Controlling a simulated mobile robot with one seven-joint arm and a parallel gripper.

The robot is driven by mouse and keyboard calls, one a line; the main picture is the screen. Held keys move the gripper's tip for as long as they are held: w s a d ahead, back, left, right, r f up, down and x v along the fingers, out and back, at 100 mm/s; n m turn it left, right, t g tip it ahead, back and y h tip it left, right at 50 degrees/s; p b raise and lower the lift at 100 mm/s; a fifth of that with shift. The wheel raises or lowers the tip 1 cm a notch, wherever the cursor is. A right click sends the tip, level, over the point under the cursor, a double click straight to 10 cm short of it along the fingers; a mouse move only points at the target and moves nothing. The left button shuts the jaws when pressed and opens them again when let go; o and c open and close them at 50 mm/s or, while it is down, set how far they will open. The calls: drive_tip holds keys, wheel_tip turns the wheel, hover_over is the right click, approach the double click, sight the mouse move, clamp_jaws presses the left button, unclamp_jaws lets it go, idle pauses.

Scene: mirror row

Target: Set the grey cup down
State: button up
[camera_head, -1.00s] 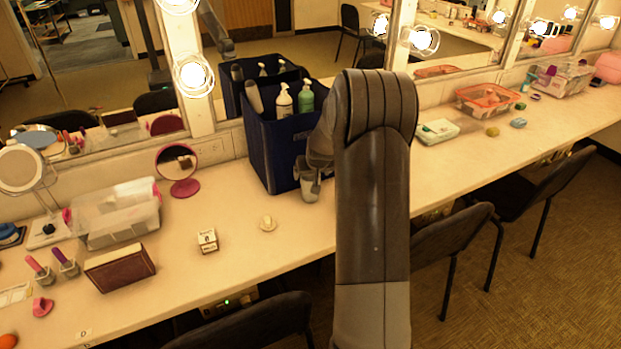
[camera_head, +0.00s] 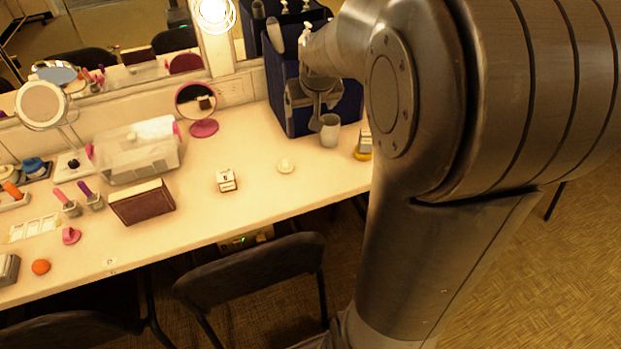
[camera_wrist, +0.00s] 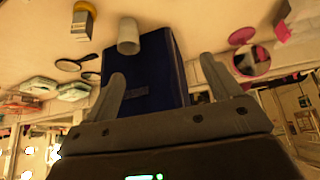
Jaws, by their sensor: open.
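The grey cup (camera_head: 330,130) stands upright on the white counter (camera_head: 258,190), just in front of the dark blue bin (camera_head: 350,105). My gripper (camera_head: 304,112) is above and beside the cup, close to the bin's front. In the wrist view, my gripper (camera_wrist: 161,66) has its two fingers spread wide with nothing between them. The cup (camera_wrist: 128,36) shows there beyond the fingertips, nearer the left finger and apart from both, with the blue bin (camera_wrist: 160,60) behind it.
A yellow-based box (camera_head: 364,145) stands right of the cup. A pink round mirror (camera_head: 203,127) stands farther back. Bare counter lies between these. A dark chair (camera_head: 255,275) stands in front.

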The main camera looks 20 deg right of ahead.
drive_tip(key=s+a+r, duration=0.1)
drive_tip(key=s+a, duration=0.2)
drive_tip(key=s, duration=0.5)
drive_tip(key=s+a+r+n, duration=0.1)
drive_tip(key=s+a, duration=0.3)
drive_tip(key=s, duration=0.5)
drive_tip(key=s+a+r+y, duration=0.1)
drive_tip(key=s+a+r, duration=0.1)
drive_tip(key=s, duration=0.6)
drive_tip(key=shift+s+a+g, duration=0.15)
drive_tip(key=shift+a+g, duration=0.15)
drive_tip(key=shift+a, duration=0.45)
drive_tip(key=shift+r, duration=0.1)
